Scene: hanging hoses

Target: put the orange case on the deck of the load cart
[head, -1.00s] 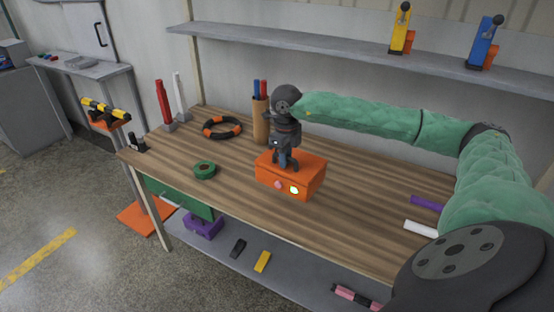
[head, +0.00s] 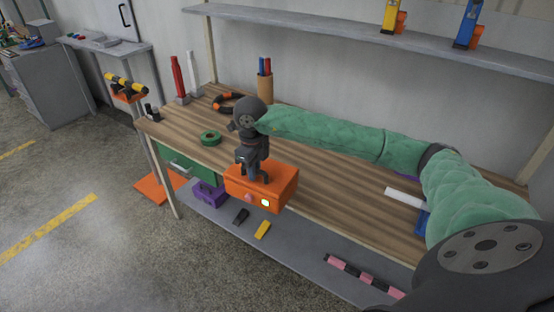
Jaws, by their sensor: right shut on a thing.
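The orange case (head: 273,192) is in the middle of the head view, with a pink button and a lit greenish button on its front. My right gripper (head: 252,174) comes down on it from above and is shut on its top; the exact grip is partly hidden. The case appears level and overlaps the front edge of the wooden workbench (head: 330,195); I cannot tell how far it is above the top. My left gripper is not in view. I cannot make out a load cart in this view.
A green tape roll (head: 210,138), a black-and-orange ring (head: 226,103) and a pen holder (head: 265,87) stand on the bench. A lower shelf (head: 290,251) holds small items. A stand with an orange base (head: 158,188) is left of the bench. Floor at left is open.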

